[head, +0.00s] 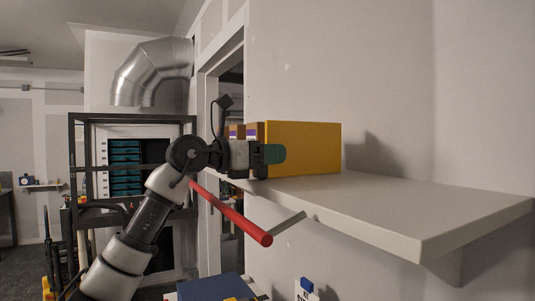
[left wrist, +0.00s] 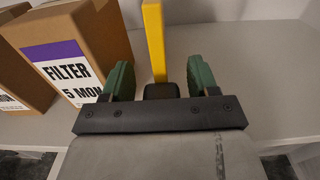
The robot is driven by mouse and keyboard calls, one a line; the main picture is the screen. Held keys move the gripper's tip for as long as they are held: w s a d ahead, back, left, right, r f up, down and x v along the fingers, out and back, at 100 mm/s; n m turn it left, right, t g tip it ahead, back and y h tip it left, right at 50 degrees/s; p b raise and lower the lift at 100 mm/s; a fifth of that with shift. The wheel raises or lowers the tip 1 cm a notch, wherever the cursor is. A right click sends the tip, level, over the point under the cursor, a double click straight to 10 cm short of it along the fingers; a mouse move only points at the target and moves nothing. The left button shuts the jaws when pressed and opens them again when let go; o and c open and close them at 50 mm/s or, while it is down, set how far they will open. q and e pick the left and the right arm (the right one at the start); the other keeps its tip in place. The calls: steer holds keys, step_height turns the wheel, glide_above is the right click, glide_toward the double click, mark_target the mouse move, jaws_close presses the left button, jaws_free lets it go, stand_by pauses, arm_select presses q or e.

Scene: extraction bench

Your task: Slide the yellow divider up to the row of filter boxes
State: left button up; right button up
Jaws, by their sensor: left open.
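The yellow divider (head: 303,148) stands upright on the grey shelf (head: 400,205). In the left wrist view the divider (left wrist: 153,40) shows as a narrow upright edge. The filter boxes (head: 236,131) are brown cartons with purple-and-white labels, partly hidden behind my arm in the head view. The nearest filter box (left wrist: 85,60) stands left of the divider with a narrow gap between them. My left gripper (left wrist: 160,80) is open, with its green fingers on either side of the divider's near edge. The left finger is between the box and the divider. My right gripper is not in view.
The shelf is bare to the right of the divider. A red bar (head: 232,213) sticks out below the shelf's front edge. A black rack (head: 130,120) stands at the back left, and a blue-topped object (head: 210,288) is low at the front.

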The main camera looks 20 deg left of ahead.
arm_select(q)
steer(key=shift+s+a+f+b, duration=0.1)
steer(key=shift+s+a+b, duration=0.1)
steer(key=shift+s+b, duration=0.15)
steer(key=shift+b+v, duration=2.05)
steer(key=shift+v, duration=2.95)
steer(key=shift+a, duration=0.1)
steer(key=x, duration=0.7)
steer(key=shift+w+r+b, duration=0.1)
steer(key=shift+r+b, duration=0.2)
steer(key=shift+b, duration=0.05)
steer(key=shift+w+d, duration=0.1)
steer(key=shift+d, duration=0.1)
